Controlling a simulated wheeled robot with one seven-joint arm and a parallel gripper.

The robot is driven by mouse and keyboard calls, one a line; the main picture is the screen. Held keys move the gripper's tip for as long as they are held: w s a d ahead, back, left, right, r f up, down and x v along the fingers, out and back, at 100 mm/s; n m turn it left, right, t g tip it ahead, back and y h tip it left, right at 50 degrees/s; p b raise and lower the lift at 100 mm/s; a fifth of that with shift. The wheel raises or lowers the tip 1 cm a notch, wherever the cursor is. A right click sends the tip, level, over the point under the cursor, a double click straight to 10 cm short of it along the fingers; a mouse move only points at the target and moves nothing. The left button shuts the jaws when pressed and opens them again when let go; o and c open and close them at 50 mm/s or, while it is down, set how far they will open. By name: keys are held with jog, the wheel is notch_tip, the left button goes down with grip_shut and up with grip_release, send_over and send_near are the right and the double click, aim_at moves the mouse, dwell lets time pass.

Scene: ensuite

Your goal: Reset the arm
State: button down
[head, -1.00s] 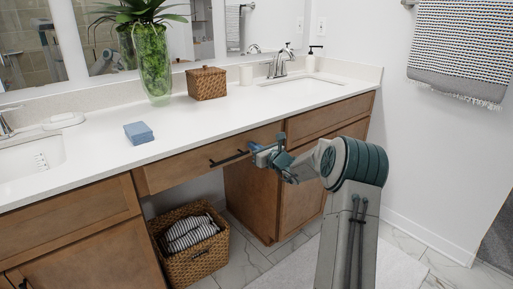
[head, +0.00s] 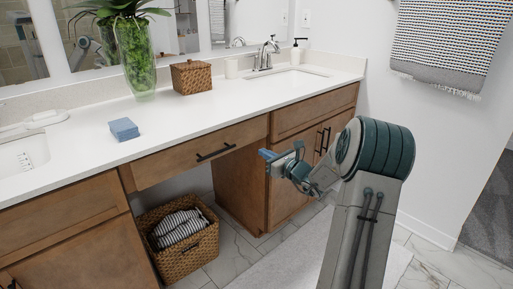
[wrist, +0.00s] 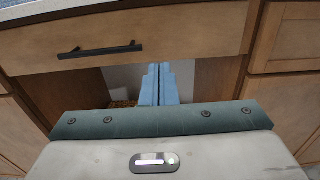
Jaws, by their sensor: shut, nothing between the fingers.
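My gripper (head: 266,156) is shut and empty. It is held in front of the vanity, to the right of and a little below the black handle of the middle drawer (head: 160,166). In the wrist view its blue fingers (wrist: 158,85) are together, pointing at the open space under the drawer. The drawer and its black handle (wrist: 100,50) show above and left of the fingers, apart from them.
The white countertop (head: 190,122) holds a blue box (head: 124,129), a wicker box (head: 192,77), a glass vase with a plant (head: 138,65) and a soap dispenser (head: 299,50). A wicker basket with striped towels (head: 185,262) stands below. A pale mat (head: 265,270) lies on the floor.

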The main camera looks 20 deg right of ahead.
jog(key=s+a+r+n+g+y+p, duration=0.1)
jog(key=s+a+r+n+g+p, duration=0.4)
jog(key=a, duration=0.3)
jog(key=s+a+r+n+g+y+p, duration=0.1)
jog(key=s+a+r+n+g+p, duration=0.2)
jog(key=s+a+n, duration=0.4)
jog(key=s+a+r+n+g+y+p, duration=0.1)
jog(key=s+a+r+n+g+p, duration=0.35)
jog(key=a, duration=0.45)
jog(key=s+d+r+n+g+h+p, duration=0.1)
jog(key=s+r+n+h+p, duration=0.3)
jog(key=s+n, duration=0.4)
jog(key=s+d+r+n+g+h+p, duration=0.1)
jog(key=s+r+n+h+p, duration=0.3)
jog(key=s, duration=0.7)
jog(key=shift+s+d+r+n+h+p, duration=0.25)
jog(key=shift+d+r+n+p, duration=0.35)
jog(key=shift+r+n+p, duration=0.85)
jog(key=shift+f+n, duration=0.3)
jog(key=shift+n, duration=0.1)
